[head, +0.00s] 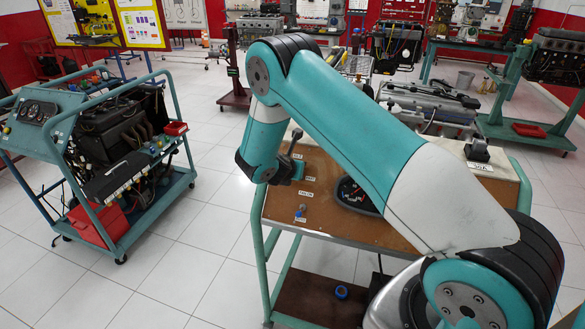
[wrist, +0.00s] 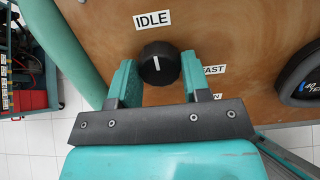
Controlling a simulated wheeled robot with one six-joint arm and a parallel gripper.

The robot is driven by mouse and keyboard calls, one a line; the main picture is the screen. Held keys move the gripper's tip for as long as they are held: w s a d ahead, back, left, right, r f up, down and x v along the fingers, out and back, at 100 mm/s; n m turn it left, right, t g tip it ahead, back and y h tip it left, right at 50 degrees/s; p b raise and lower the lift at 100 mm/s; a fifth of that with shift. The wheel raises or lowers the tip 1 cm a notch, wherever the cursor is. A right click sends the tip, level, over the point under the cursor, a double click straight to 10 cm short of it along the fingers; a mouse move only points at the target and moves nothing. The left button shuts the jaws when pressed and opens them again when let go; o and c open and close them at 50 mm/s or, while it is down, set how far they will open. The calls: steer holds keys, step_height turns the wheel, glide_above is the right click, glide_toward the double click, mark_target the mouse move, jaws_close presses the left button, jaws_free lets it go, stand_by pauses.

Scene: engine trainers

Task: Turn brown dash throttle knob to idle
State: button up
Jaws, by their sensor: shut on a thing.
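The throttle knob (wrist: 158,63) is round and black with a white pointer line, on a brown dash panel (wrist: 225,40). In the wrist view the line stands nearly upright, towards the IDLE label (wrist: 152,20) above. The FAST label (wrist: 213,70) is at the right, partly hidden by a finger. My gripper (wrist: 159,72) is shut on the knob, one teal finger on each side. In the head view my gripper (head: 288,169) is at the left part of the brown panel (head: 275,208); the knob cannot be made out there.
A round gauge (wrist: 302,78) sits right of the knob. In the head view a dark lever (head: 295,140) rises beside my gripper, and a key-like switch (head: 300,212) is lower on the panel. A teal engine trainer cart (head: 120,215) stands left, with clear floor between.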

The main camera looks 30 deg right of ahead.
stand_by(0.3)
steer(key=o, duration=0.9)
steer(key=b+v, duration=0.4)
steer(key=v, duration=1.3)
steer(key=shift+s+a+r, duration=0.1)
steer(key=shift+a, duration=0.05)
